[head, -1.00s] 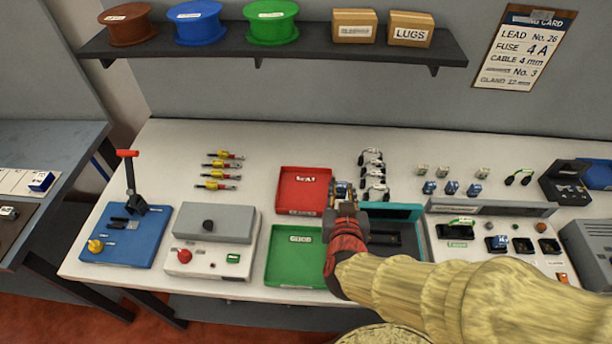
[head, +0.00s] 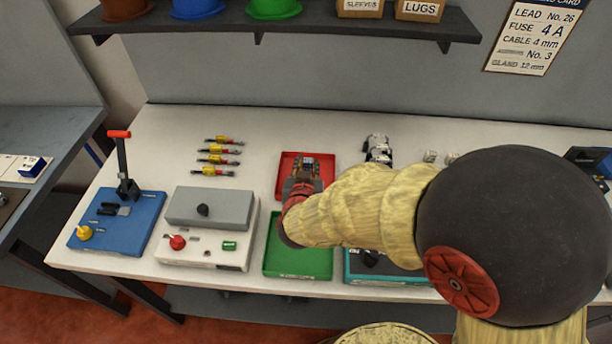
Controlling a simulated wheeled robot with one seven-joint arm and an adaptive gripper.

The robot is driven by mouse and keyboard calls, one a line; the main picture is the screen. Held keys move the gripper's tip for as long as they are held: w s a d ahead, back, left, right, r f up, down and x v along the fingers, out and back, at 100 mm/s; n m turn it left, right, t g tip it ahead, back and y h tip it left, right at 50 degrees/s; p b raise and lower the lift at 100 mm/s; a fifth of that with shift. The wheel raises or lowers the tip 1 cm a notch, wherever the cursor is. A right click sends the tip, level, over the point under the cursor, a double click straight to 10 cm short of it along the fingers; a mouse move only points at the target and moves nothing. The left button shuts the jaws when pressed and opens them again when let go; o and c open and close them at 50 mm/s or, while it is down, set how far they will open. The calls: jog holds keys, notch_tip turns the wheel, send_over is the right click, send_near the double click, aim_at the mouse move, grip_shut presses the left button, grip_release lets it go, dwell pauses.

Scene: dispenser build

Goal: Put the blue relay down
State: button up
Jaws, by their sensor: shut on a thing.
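My gripper (head: 306,171) is over the red tray (head: 284,172), with its fingers pointing away from me. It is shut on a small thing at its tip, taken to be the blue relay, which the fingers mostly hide. I cannot tell whether the relay touches the tray floor or hangs above it. The green tray (head: 284,258) lies just in front of the red one, partly under my wrist, and its visible floor is bare.
My arm hides much of the right side of the table. Yellow-and-red leads (head: 218,159) lie left of the red tray. A grey-lidded tester (head: 212,208) and a blue lever press (head: 118,235) stand at left. Dark-and-white parts (head: 378,148) lie right of the tray.

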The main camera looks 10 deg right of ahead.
jog(key=shift+w+a+f+b, duration=0.15)
jog(key=shift+f+b, duration=0.45)
jog(key=shift+f, duration=0.35)
jog(key=shift+w+f+b, duration=0.1)
jog(key=shift+f+b, duration=0.45)
jog(key=shift+f, duration=0.35)
jog(key=shift+f, duration=0.15)
jog(key=o, duration=1)
